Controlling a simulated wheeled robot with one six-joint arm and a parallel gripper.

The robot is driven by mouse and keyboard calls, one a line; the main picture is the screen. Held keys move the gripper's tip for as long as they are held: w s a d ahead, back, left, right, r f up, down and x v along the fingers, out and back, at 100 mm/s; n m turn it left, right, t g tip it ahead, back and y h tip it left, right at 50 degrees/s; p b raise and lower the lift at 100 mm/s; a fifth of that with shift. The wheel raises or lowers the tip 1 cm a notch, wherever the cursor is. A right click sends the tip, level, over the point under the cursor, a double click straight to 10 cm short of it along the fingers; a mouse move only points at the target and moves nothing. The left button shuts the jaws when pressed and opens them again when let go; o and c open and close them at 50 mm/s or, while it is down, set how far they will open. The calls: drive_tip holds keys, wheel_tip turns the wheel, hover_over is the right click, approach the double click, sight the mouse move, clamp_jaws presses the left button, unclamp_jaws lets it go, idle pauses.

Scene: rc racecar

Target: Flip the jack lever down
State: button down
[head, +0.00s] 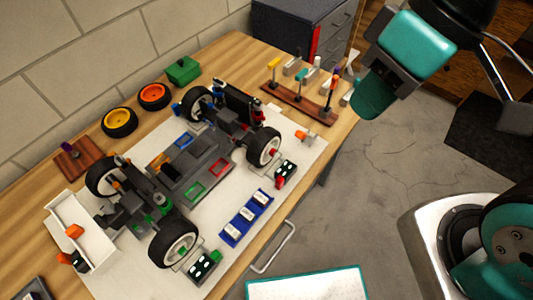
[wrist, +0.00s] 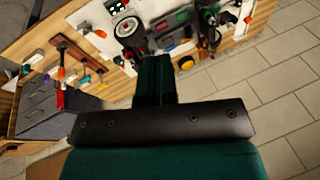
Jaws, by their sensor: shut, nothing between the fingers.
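The RC racecar (head: 190,165) sits on a white mat on the wooden table; part of it shows at the top of the wrist view (wrist: 165,28). I cannot tell for sure which part is the jack lever. Small black blocks with white dots lie beside the car, one with a green piece (head: 202,268) and one with a red piece (head: 286,172). An orange-tipped piece (head: 306,136) is at the mat's right edge. My gripper (head: 368,103) is shut and empty, raised off the table's right end, apart from the car. Its teal fingers also show in the wrist view (wrist: 153,72).
A wooden rack with upright tools (head: 300,102) stands at the table's right end, nearest my gripper. Loose wheels (head: 120,122), a green box (head: 183,70) and a blue tray (head: 246,218) lie around the car. A dark drawer cabinet (head: 300,30) stands behind.

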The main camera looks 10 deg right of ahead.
drive_tip(key=shift+a, duration=0.15)
drive_tip(key=w+a+f+n+h+b, duration=0.15)
drive_tip(key=w+f+n+h, duration=0.35)
drive_tip(key=f, duration=0.5)
drive_tip(key=w+a+f+n+h+b, duration=0.1)
drive_tip(key=w+f+n+h+b, duration=0.25)
drive_tip(key=w+f, duration=0.4)
drive_tip(key=s+a+f+n+t+h+b, duration=0.1)
drive_tip(key=a+f+n+t+h, duration=0.2)
drive_tip(key=f+n+t+h, duration=0.1)
drive_tip(key=s+a+f+n+t+h+b, duration=0.2)
drive_tip(key=f+n+t, duration=0.5)
drive_tip(key=f, duration=0.4)
drive_tip(key=shift+s+a+t+h, duration=0.25)
drive_tip(key=shift+a+t+h, duration=0.25)
drive_tip(key=shift+a+h, duration=0.4)
drive_tip(key=shift+f+n, duration=0.1)
drive_tip(key=shift+n, duration=0.15)
